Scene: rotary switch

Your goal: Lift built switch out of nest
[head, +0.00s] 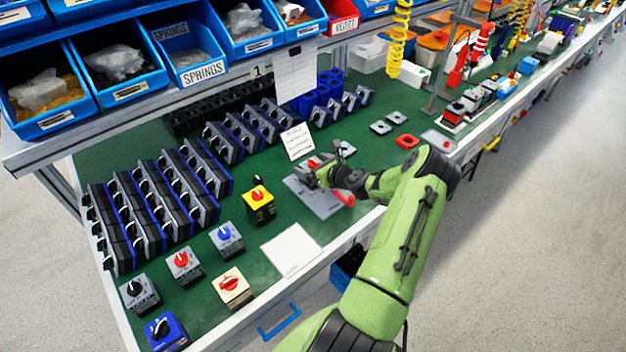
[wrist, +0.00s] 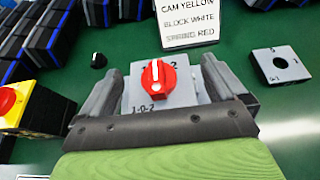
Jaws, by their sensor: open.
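The built switch (wrist: 150,100) shows in the wrist view, with a red knob with a white mark (wrist: 158,78) on a pale plate marked 1-0-2. My gripper (wrist: 158,90) is open, with one dark finger on each side of the switch. Whether the fingers touch it I cannot tell. In the head view my gripper (head: 322,176) is low over a grey fixture plate (head: 318,204), with a bit of red (head: 313,163) showing beside it. A red handle (head: 345,197) is at the plate's right. The nest itself is hidden under the switch and gripper.
A card (wrist: 187,22) stands behind the switch. A yellow switch with a red knob (head: 258,203) stands to the left, near several other finished switches. A grey plate with a hole (wrist: 280,66) lies at right. A white sheet (head: 291,250) lies at the front.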

